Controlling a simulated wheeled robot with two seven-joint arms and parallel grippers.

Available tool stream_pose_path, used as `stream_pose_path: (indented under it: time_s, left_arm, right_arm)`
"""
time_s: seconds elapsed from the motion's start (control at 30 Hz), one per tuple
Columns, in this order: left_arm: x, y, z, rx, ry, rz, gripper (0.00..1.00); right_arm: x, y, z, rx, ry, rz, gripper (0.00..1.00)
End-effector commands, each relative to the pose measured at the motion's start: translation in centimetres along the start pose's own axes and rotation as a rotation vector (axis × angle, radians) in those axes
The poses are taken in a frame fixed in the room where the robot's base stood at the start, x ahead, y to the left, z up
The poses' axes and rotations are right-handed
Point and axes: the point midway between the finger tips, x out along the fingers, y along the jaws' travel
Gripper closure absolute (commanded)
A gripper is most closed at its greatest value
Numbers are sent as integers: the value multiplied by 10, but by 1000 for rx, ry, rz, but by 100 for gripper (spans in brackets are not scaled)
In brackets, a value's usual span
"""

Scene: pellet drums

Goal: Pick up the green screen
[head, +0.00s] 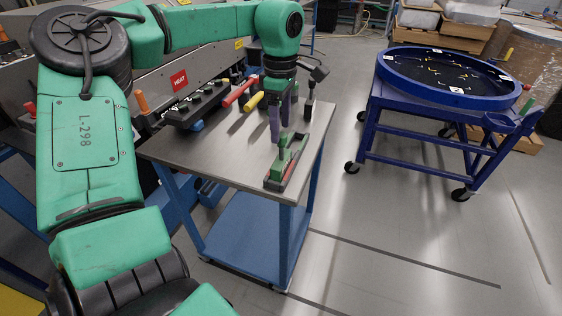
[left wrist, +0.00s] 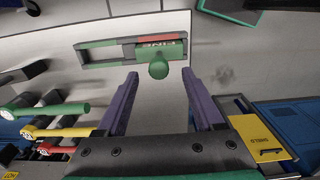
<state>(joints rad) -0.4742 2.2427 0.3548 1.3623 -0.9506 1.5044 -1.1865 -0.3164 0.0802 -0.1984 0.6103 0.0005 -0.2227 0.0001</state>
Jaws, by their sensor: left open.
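The green screen (head: 279,173) lies on the near right corner of the grey steel cart top. It is a flat, long piece with a grey frame, a red patch and an upright green knob. In the left wrist view the green screen (left wrist: 172,50) lies across the top centre, with lettering on it and its knob (left wrist: 158,69) toward me. My left gripper (head: 280,134) is open, its purple fingers pointing down close above the knob. In the left wrist view the fingertips (left wrist: 159,75) are on either side of the knob, apart from it. My right gripper is not in view.
Red (head: 238,93) and yellow (head: 252,101) handles lie by a black rack (head: 190,108) behind. A black upright tool (head: 309,103) stands at the cart's right edge. A blue round-topped wheeled stand (head: 400,97) is to the right, with open floor between.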

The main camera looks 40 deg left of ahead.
Motion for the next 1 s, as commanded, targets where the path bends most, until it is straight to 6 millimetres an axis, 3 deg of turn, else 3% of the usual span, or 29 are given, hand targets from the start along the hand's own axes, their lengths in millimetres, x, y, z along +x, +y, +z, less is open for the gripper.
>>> stream_pose_path:
  time_s: [0.4, 0.63, 0.8, 0.83, 1.0]
  left_arm:
    - [64, -4, -2, -2, -1, -1, 31]
    - [69, -4, -2, -2, 0, 2, 31]
    - [69, -4, -2, -2, -1, 2, 96]
    - [69, -4, -2, -2, -1, 2, 100]
    - [69, -4, -2, -2, -1, 2, 100]
  right_arm:
    - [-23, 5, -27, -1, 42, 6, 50]
    - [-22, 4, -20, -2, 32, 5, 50]
    - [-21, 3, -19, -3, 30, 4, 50]
    - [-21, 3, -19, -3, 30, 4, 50]
    - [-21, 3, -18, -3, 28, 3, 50]
